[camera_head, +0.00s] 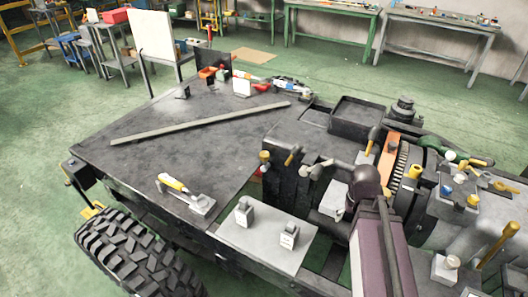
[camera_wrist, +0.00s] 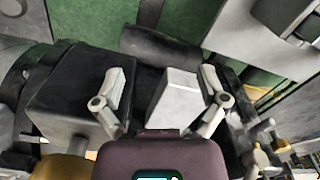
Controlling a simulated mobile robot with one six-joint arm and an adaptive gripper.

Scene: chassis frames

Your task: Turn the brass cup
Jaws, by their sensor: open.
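A small brass-coloured cup-like piece (camera_head: 265,157) stands at the left corner of the black block in the head view. Other brass-yellow pieces stand on the machinery at the right, among them a short cup-shaped one (camera_head: 416,171); I cannot tell for sure which is the brass cup. A dull brass round piece (camera_wrist: 62,168) shows at the lower left of the wrist view, outside my fingers. My gripper (camera_wrist: 163,78) is open. A pale block (camera_wrist: 176,98) shows between the fingers, close to the right one; I cannot tell whether they touch.
A black block (camera_wrist: 80,92) lies left of my fingers and a dark cylinder (camera_wrist: 160,46) ahead. In the head view, a dark open tray (camera_head: 358,116) stands behind my gripper. A pale plate (camera_head: 266,246) carries two small blocks. The dark deck (camera_head: 150,150) is mostly clear.

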